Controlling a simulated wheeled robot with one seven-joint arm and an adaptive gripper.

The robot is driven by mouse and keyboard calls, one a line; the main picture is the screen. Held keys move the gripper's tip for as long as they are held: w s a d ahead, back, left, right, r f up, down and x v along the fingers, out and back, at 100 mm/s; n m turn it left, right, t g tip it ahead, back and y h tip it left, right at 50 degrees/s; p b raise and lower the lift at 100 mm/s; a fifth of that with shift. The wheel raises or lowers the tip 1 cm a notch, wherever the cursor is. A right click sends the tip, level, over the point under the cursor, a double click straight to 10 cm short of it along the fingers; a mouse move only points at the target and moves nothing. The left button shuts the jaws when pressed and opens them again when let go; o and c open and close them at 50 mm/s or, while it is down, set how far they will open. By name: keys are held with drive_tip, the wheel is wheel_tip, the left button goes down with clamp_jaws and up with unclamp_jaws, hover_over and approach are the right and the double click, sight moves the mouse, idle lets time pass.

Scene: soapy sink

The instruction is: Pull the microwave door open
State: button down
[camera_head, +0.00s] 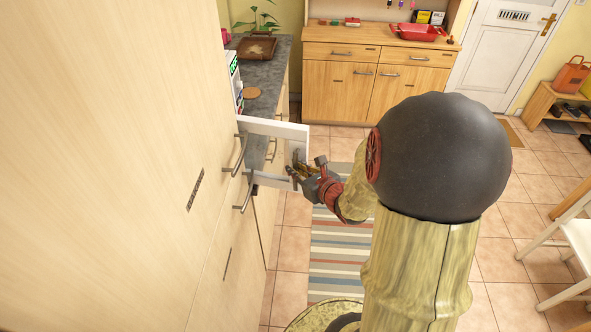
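The microwave (234,68) shows only as a narrow white strip with a green display, set beside the tall wooden cabinet at the left. A white-framed door with a see-through window, which looks like the microwave door (272,126), stands out from the cabinet front, swung open. My gripper (295,171) is at the door's right, free edge, low on it. Its fingers overlap the door edge in the picture. I cannot tell whether they touch it or are closed on it. The microwave's inside is hidden.
The tall cabinet (110,150) with curved handles fills the left. A grey counter (264,72) with a brown tray (257,46) lies behind the door. A wooden sideboard (345,90) stands at the back. A striped rug (335,262) covers the floor. A white chair (575,240) is at the right.

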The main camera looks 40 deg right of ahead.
drive_tip(key=c, duration=1.8)
unclamp_jaws()
drive_tip(key=shift+c, duration=0.2)
drive_tip(key=v, duration=1.2)
drive_tip(key=shift+a+f, duration=0.1)
